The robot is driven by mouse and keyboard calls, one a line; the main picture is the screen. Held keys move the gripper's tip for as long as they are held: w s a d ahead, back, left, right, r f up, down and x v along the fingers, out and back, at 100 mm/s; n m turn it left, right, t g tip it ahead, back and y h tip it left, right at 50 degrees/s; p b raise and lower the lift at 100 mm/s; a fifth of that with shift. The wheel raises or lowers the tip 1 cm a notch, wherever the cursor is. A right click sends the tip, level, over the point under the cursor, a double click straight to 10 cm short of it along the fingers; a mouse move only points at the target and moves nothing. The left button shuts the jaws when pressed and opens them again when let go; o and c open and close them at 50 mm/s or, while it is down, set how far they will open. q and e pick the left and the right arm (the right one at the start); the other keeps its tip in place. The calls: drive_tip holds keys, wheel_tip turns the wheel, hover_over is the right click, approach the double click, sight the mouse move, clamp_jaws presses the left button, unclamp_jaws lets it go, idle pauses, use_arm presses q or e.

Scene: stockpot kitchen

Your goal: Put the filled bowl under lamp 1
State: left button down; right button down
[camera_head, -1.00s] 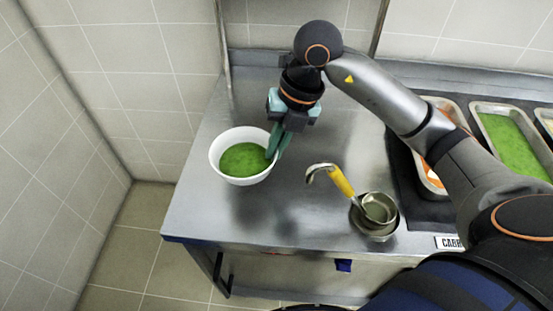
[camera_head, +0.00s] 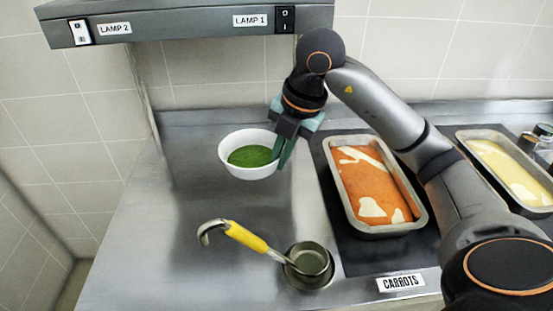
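The white bowl (camera_head: 230,166) filled with green food (camera_head: 250,156) is in the middle of the head view. My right gripper (camera_head: 283,155) is shut on the bowl's right rim, with its fingers pointing down. The bowl is level; a dark patch shows on the steel below it, but I cannot tell for sure how far it is above the counter. The lamp 1 label (camera_head: 250,20) is on the overhead shelf's front, with a black switch (camera_head: 285,19) beside it. In the picture the bowl is below this label. My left gripper is out of view.
The overhead shelf (camera_head: 180,27) also carries the lamp 2 label (camera_head: 114,28). A carrot tray (camera_head: 340,196) is to the right. The steel counter (camera_head: 150,235) is clear at left.

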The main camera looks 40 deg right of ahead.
drive_tip(key=w+d+f, duration=0.9)
drive_tip(key=shift+w+p, duration=0.25)
drive_tip(key=shift+p, duration=0.05)
drive_tip(key=shift+w+d+f, duration=0.2)
drive_tip(key=shift+w+f, duration=0.05)
drive_tip(key=shift+f, duration=1.6)
drive_tip(key=shift+f, duration=0.2)
drive_tip(key=c, duration=1.1)
unclamp_jaws()
drive_tip(key=shift+o, duration=0.2)
